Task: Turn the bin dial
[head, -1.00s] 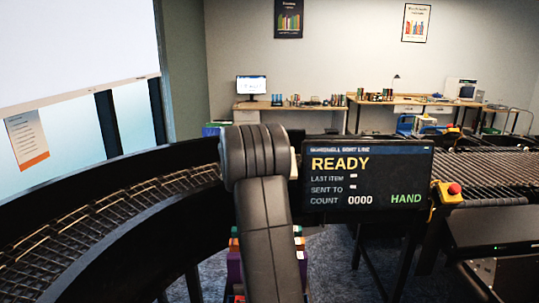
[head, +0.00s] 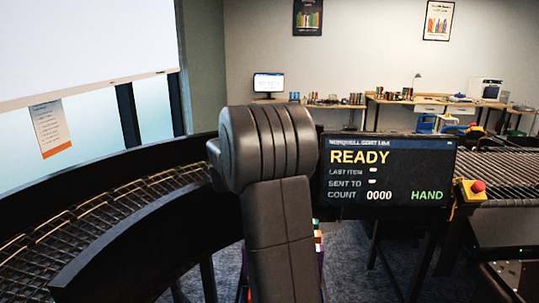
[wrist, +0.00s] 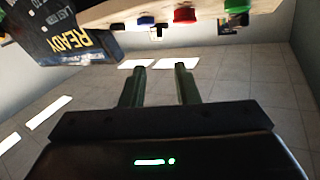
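In the head view my arm stands in the middle, and the gripper and dial do not show.
A status screen (head: 388,172) reads READY, count 0000 and HAND. A yellow box with a red stop button (head: 478,187) sits right of it. A curved roller conveyor (head: 95,220) runs on the left, and another roller bed (head: 505,175) lies right. Desks (head: 430,103) stand far behind.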

